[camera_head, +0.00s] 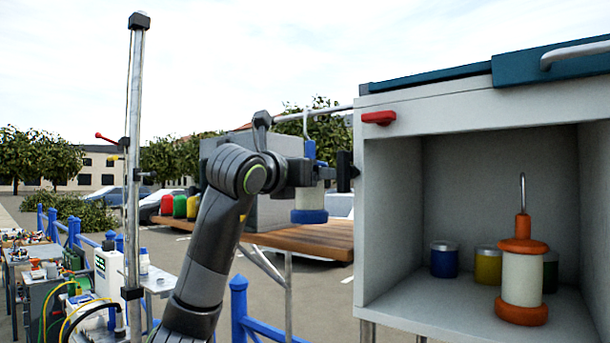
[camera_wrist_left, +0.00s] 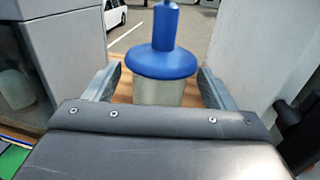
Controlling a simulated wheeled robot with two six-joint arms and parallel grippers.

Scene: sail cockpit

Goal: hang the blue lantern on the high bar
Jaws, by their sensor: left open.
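The blue lantern (camera_head: 310,215) has a white body, blue ends and a thin hook on top. It is upright, and its hook top meets the high bar (camera_head: 338,109) in the head view. My left gripper (camera_head: 322,172) is open, with its fingers on either side of the lantern. In the left wrist view the lantern (camera_wrist_left: 162,62) sits between the spread fingers (camera_wrist_left: 160,88), with visible gaps to both. The hook's top is out of the wrist view. My right gripper is not in view.
An open cabinet (camera_head: 390,220) on the right holds an orange lantern (camera_head: 522,280) and several small cans. A wooden tabletop (camera_head: 300,238) lies behind or below the blue lantern. A grey box (camera_head: 270,210) is behind my arm. A tall metal post (camera_head: 135,150) stands left.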

